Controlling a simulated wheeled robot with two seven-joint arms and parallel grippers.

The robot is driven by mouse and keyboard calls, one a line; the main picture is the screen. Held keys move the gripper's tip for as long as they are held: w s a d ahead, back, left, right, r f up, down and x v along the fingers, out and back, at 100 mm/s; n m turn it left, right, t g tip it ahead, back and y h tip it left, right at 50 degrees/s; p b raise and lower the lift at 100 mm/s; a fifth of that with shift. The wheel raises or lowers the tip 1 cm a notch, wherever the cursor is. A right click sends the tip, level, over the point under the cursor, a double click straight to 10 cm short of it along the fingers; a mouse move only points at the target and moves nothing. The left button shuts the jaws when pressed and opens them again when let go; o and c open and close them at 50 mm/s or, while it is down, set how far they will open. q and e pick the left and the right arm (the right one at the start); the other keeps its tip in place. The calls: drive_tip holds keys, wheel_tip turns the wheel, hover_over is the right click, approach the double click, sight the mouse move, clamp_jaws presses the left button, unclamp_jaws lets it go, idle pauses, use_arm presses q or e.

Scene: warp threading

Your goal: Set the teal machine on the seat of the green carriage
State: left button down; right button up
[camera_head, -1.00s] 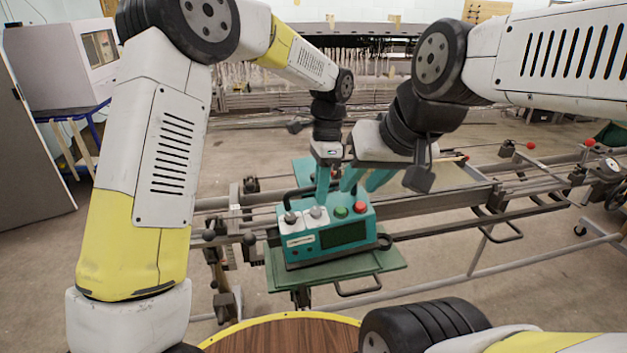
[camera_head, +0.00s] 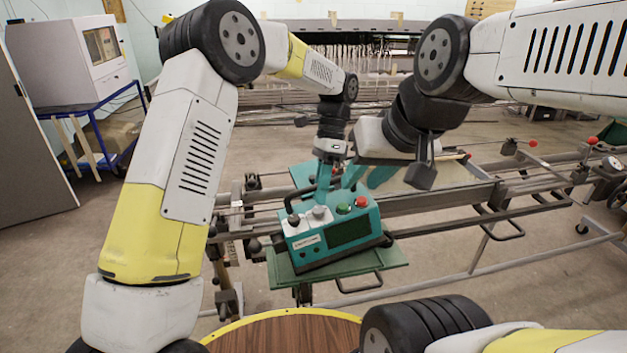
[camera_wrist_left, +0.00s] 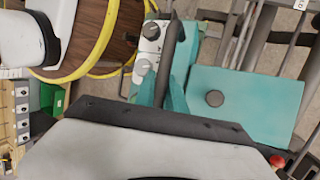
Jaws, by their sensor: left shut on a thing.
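The teal machine (camera_head: 335,232) has white panels with knobs, a green and a red button, a dark screen and a black carry handle. It sits tilted in the picture over the front green plate of the green carriage (camera_head: 390,258); I cannot tell whether its underside touches. My left gripper (camera_head: 325,185) is shut on the machine, at its handle. The handle (camera_wrist_left: 167,50) and white knob panel (camera_wrist_left: 150,40) show in the left wrist view, partly hidden by the gripper. My right gripper (camera_head: 366,180) is just behind the machine with its teal fingers apart, seemingly holding nothing.
Metal rails (camera_head: 440,225) run across behind and beside the carriage, with red-tipped levers at the right. A round wooden tabletop with a yellow rim (camera_head: 285,335) is in front. A blue cart (camera_head: 95,125) bearing a grey box stands at the back left.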

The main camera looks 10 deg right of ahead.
use_arm(q)
drive_tip(key=shift+s+a+r+m, duration=0.25)
drive_tip(key=shift+s+a+m, duration=0.35)
drive_tip(key=shift+s+a, duration=0.35)
idle(1.1)
drive_tip(key=shift+w+a+f, duration=0.1)
drive_tip(key=shift+w+f, duration=0.1)
drive_tip(key=shift+w, duration=0.1)
idle(0.5)
drive_tip(key=shift+f, duration=0.4)
idle(0.9)
drive_tip(key=shift+w+a+f, duration=0.1)
drive_tip(key=shift+f, duration=0.3)
idle(0.5)
drive_tip(key=shift+w+d+f+y, duration=0.15)
drive_tip(key=shift+d+f+y, duration=0.2)
drive_tip(key=shift+d+y, duration=0.3)
drive_tip(key=shift+w+d+f+y, duration=0.2)
drive_tip(key=shift+w+d+y, duration=0.05)
drive_tip(key=shift+d+y, duration=0.25)
idle(0.8)
drive_tip(key=shift+f, duration=0.15)
idle(0.5)
